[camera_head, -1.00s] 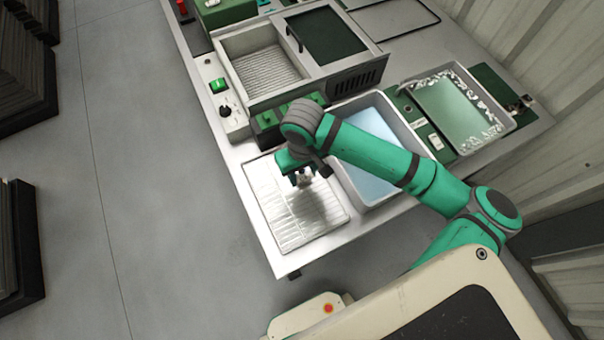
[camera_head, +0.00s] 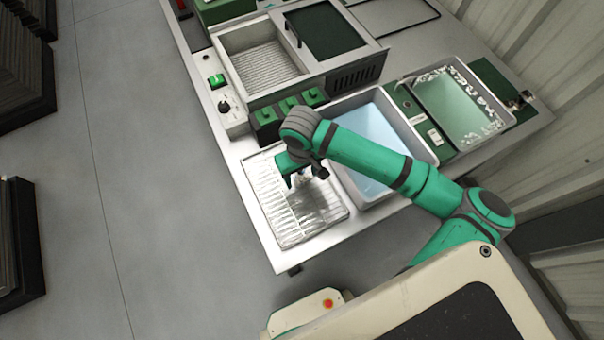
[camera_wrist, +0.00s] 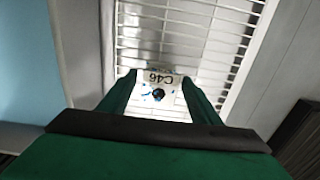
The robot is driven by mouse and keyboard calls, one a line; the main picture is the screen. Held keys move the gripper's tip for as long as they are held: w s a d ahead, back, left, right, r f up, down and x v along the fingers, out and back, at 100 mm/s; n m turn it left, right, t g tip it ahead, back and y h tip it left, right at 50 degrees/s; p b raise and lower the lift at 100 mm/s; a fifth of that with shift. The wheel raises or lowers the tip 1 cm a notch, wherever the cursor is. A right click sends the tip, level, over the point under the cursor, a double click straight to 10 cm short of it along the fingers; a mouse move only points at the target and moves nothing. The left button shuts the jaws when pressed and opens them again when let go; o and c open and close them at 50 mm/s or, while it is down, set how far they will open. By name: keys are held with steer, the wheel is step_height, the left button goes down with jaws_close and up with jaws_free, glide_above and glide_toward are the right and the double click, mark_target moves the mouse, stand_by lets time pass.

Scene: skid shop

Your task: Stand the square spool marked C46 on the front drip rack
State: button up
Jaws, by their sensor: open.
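The square spool marked C46 (camera_wrist: 172,98) is a pale square piece with a dark centre hole and blue specks. In the wrist view it sits between my fingertips, over the wires of the front drip rack (camera_wrist: 190,35), its label facing the camera. My gripper (camera_wrist: 158,84) is open, with a green finger on each side of the spool; whether either finger touches it I cannot tell. In the head view my gripper (camera_head: 301,178) is low over the upper part of the rack (camera_head: 290,232), and the arm mostly hides the spool there.
A basin of blue liquid (camera_head: 348,186) stands right of the rack. A block with green buttons (camera_head: 265,114) and a switch panel (camera_head: 236,120) lie behind it. A bath with white foam (camera_head: 411,80) is farther right. The rack's front part is clear.

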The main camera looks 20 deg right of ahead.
mark_target(301, 174)
step_height(301, 174, up, 12)
steer(key=shift+r, duration=0.2)
stand_by(0.4)
steer(key=shift+w, duration=0.1)
